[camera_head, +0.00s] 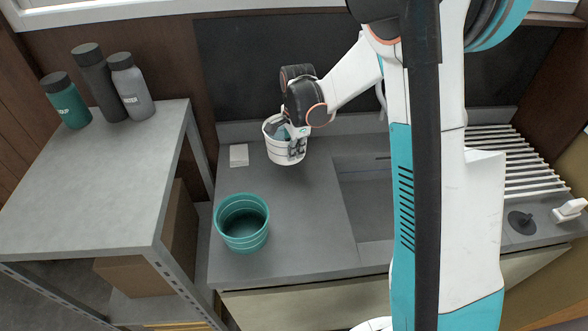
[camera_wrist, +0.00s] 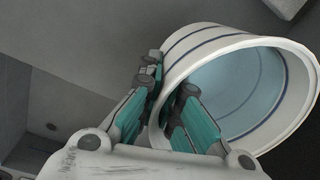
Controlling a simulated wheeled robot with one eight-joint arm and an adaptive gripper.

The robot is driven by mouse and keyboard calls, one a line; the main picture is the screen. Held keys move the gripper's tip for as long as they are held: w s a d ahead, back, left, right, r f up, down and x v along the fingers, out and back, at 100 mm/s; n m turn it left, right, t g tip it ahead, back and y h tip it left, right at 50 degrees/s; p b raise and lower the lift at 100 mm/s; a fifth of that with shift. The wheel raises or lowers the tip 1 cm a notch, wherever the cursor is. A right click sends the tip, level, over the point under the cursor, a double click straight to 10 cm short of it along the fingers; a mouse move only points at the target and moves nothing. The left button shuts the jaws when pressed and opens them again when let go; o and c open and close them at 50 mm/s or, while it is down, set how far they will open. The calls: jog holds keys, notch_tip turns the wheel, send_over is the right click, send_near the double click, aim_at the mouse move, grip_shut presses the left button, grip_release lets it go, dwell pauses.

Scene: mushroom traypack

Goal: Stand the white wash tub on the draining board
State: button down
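The white wash tub (camera_head: 284,153) with dark bands is at the back left of the grey counter, left of the sink. My gripper (camera_head: 289,131) is at its rim. In the wrist view the tub (camera_wrist: 205,42) shows its open mouth and pale blue inside. One finger of my gripper (camera_wrist: 170,84) is inside the tub and the other outside, closed on its wall. I cannot tell whether the tub's base touches the counter. The slatted white draining board (camera_head: 515,165) is at the right, beyond the sink, partly hidden by my arm.
A teal tub (camera_head: 242,238) stands on the counter's front left. A small white block (camera_head: 239,155) lies left of the white tub. The sink (camera_head: 372,195) is partly behind my arm. A black plug (camera_head: 521,222) and white tap-like fitting (camera_head: 569,210) are front right. Bottles (camera_head: 103,85) stand on the left shelf.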

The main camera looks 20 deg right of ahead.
jog(key=shift+f+b, duration=0.75)
jog(key=shift+f, duration=2.5)
jog(key=c, duration=1.8)
grip_release()
jog(key=shift+r, duration=0.15)
notch_tip(320, 180, up, 12)
jog(key=s+p, duration=0.1)
jog(key=p, duration=0.2)
jog(key=s+r+n+t, duration=0.3)
jog(key=s+r+n, duration=0.5)
jog(key=s+r, duration=0.4)
jog(key=s+r+n+t, duration=0.1)
jog(key=s+n+t, duration=0.2)
jog(key=s+n, duration=0.5)
jog(key=shift+s+a+r+n, duration=0.3)
jog(key=shift+s+a+r, duration=0.1)
jog(key=shift+s, duration=2.4)
